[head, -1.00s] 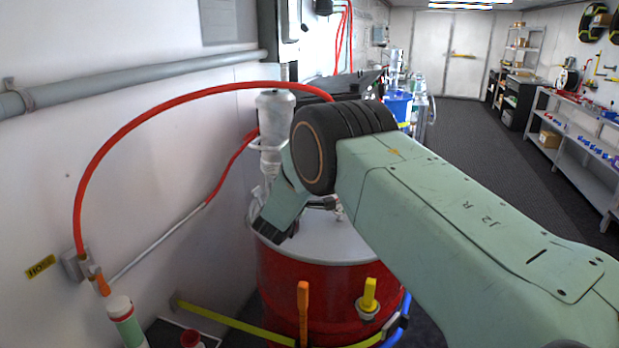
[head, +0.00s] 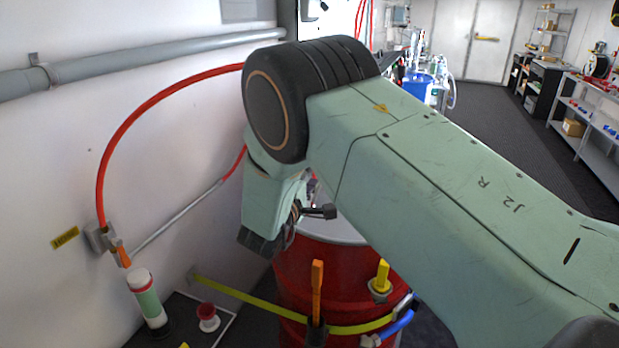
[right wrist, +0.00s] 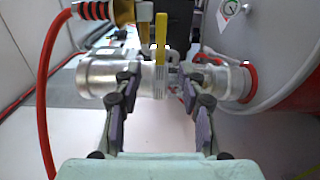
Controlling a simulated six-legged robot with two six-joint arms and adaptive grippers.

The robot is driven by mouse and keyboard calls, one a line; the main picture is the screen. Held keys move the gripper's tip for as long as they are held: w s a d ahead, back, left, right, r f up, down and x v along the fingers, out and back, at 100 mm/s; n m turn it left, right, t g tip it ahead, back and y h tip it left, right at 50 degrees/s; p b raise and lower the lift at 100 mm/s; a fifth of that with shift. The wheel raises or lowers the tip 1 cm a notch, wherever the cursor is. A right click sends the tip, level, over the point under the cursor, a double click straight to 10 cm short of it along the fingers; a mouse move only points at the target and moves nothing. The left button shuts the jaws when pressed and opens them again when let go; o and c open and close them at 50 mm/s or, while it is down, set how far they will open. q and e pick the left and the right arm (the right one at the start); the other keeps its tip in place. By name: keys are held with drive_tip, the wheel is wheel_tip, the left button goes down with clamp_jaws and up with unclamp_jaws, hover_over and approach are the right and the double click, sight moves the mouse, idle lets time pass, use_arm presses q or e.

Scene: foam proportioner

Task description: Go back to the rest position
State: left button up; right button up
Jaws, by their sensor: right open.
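My right arm, pale green with a black joint, crosses the head view from the lower right and bends down in front of the red drum (head: 300,270). A small dark part of my right gripper (head: 318,211) shows beside the drum's pale lid; the rest is hidden by the arm. In the right wrist view my right gripper (right wrist: 160,90) is open, its two dark fingers wide apart. A silver pipe fitting (right wrist: 100,76) with a yellow lever (right wrist: 161,38) lies across the view behind the fingertips. Nothing shows held between them. My left gripper is in neither view.
A red hose (head: 135,125) arcs along the left wall under a grey pipe (head: 130,62). An orange handle (head: 317,290) and a yellow handle (head: 382,275) stand before the drum. A white-green tube (head: 147,298) stands at lower left. Open floor (head: 490,125) lies at the back right.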

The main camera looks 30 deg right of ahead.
drive_tip(key=shift+s+a, duration=0.25)
idle(0.3)
